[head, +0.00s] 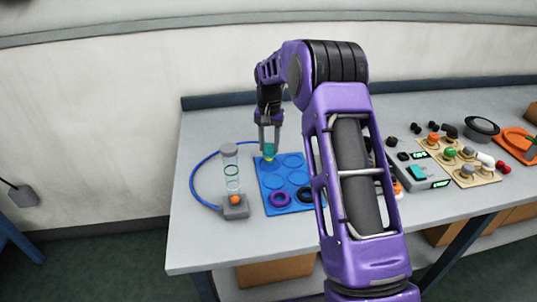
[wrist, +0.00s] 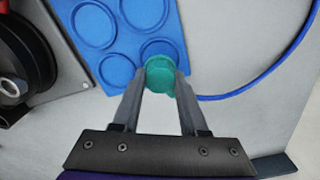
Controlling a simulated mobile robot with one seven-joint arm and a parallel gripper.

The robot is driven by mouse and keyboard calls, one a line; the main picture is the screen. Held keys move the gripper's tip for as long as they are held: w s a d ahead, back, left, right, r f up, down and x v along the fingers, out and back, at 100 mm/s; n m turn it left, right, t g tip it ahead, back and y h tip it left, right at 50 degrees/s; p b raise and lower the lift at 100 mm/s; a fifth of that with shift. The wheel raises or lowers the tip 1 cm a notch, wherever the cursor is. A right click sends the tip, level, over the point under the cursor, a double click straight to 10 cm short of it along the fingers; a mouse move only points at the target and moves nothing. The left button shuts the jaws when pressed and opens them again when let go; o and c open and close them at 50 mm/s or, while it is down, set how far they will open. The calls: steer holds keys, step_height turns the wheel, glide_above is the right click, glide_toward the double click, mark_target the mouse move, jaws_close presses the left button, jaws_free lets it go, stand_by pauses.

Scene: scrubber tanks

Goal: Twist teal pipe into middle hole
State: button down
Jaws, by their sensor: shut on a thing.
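The teal pipe (head: 269,153) is a short rounded piece between the fingertips of my gripper (head: 269,145). In the wrist view the teal pipe (wrist: 163,75) sits between the two grey fingers of my gripper (wrist: 160,82), which are shut on it. It is at the back left recess of the blue tray (head: 273,174), partly over that ring in the wrist view; whether it touches the tray is unclear. A clear upright tank (head: 231,170) with a grey cap stands left of the tray. I cannot make out which opening is the middle hole.
A blue hose (head: 198,178) curves around the tank. A grey control box (head: 422,172) and several knobbed fittings crowd the right. My arm hides the table's middle.

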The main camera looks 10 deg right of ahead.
mark_target(269, 146)
steer(key=shift+r+p, duration=0.65)
steer(key=shift+r, duration=1.15)
steer(key=s+d+r+n, duration=0.1)
steer(key=s+d+r, duration=0.25)
steer(key=d, duration=0.45)
steer(key=s+d+r, duration=0.3)
steer(key=d+r, duration=0.1)
steer(key=d, duration=0.4)
steer(key=s+d+r+n, duration=0.1)
steer(key=s+d+r, duration=0.2)
steer(key=d, duration=0.5)
steer(key=shift+w+f+b, duration=0.15)
steer(key=shift+f+b, duration=0.4)
steer(key=shift+f, duration=0.85)
steer(key=shift+w+f+b, duration=0.1)
steer(key=shift+f+b, duration=0.4)
steer(key=shift+f, duration=0.9)
steer(key=shift+f, duration=1.4)
